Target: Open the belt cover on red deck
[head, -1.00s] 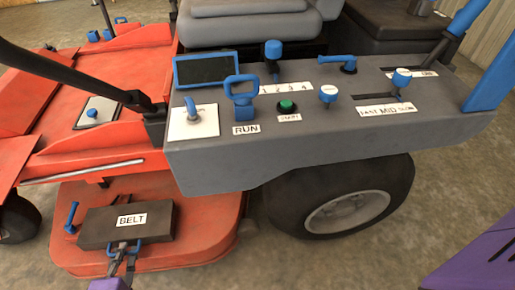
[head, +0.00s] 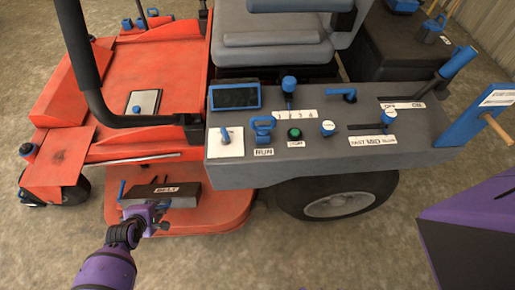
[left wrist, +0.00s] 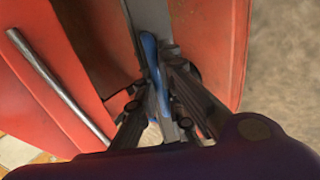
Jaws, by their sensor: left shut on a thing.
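The belt cover (head: 187,197) is a dark grey box with a white BELT label on the red deck (head: 218,214), low in the head view. My left gripper (head: 148,210) is at the cover's near edge. In the left wrist view, my left gripper's fingers (left wrist: 160,88) are shut on the cover's blue handle (left wrist: 150,50), with a grey strip of the cover (left wrist: 150,15) beyond. A blue lever (head: 122,190) stands at the cover's left end. My gripper hides part of the cover's front, and I cannot tell whether the cover is raised. My right gripper is not in view.
The grey control console (head: 330,160) of the red mower overhangs to the right of the cover, above a black wheel (head: 345,200). A black bar (head: 85,60) rises at the left. Bare floor (head: 250,260) lies in front of the deck.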

